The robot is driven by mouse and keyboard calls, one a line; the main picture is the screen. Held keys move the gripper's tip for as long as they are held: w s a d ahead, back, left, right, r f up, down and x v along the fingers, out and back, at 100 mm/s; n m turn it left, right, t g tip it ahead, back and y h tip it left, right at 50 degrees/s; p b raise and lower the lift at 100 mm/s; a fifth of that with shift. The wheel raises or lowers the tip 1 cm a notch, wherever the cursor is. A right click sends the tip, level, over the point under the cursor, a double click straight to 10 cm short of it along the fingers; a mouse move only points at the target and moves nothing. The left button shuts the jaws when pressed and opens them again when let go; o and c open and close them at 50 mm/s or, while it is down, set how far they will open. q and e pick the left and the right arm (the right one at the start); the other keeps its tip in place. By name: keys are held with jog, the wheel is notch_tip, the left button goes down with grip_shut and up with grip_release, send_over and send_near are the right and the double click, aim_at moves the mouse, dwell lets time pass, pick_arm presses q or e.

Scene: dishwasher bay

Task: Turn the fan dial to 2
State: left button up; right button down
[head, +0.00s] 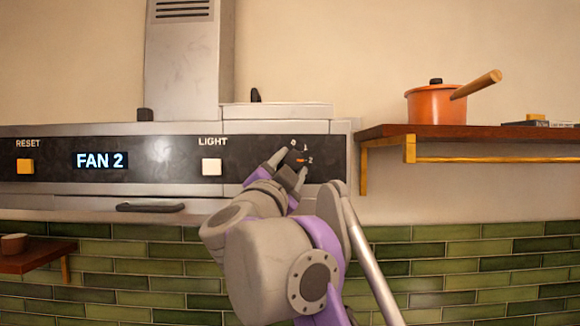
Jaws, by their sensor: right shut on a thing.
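The fan dial (297,158) is a dark knob at the right end of the black control panel, with the marks 0, 1 and 2 around it. Its orange pointer line faces the mark 2. The display (101,160) on the panel reads "FAN 2". My right gripper (287,166) is at the dial with its fingers on either side of the knob, shut on it. The fingers and wrist hide part of the dial. My left gripper is not in view.
A yellow RESET button (25,167) and a white LIGHT button (211,166) are on the panel left of the dial. An orange pot (436,104) stands on a wooden shelf (480,132) with a brass rail at right. A small shelf (38,257) is at lower left.

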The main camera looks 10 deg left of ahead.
jog(key=shift+c, duration=1.5)
grip_release()
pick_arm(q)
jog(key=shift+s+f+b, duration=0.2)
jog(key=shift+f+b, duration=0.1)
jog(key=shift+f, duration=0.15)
pick_arm(e)
jog(key=shift+s+a+f, duration=0.1)
jog(key=shift+s+f, duration=0.2)
jog(key=shift+f, duration=0.05)
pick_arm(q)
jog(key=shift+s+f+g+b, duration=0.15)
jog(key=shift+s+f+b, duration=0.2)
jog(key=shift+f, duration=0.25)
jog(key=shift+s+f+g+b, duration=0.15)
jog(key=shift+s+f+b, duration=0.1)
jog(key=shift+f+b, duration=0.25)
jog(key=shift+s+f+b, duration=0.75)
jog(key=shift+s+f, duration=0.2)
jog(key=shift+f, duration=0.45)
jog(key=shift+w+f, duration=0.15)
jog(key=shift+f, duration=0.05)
pick_arm(e)
jog(key=v, duration=0.9)
jog(key=shift+s, duration=0.5)
